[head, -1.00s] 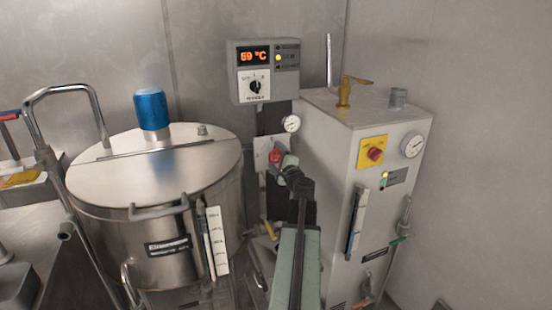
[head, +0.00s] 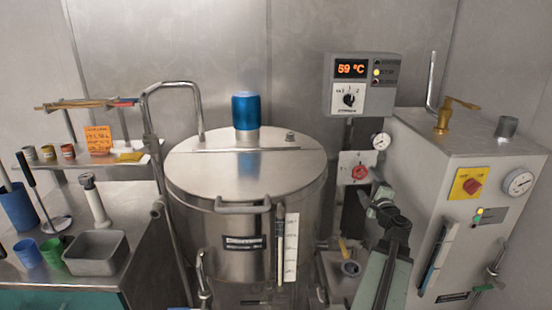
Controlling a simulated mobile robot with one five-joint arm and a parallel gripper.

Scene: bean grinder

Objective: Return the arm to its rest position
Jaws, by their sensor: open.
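My arm reaches up from the bottom edge, right of centre in the head view, with a pale green link and a dark joint. My gripper (head: 378,200) is at its far end, small and partly hidden by the dark joint; it is open, and I see nothing held in it. It shows just below and to the right of a red knob (head: 359,173) on a pale plate. I cannot tell the distance between them.
A steel kettle (head: 190,235) with a blue-capped lid stands left of my arm. A grey boiler cabinet (head: 420,150) stands close on the right. A control box (head: 385,100) reads 59 °C. A counter (head: 105,190) with cups and a steel pan is at the left.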

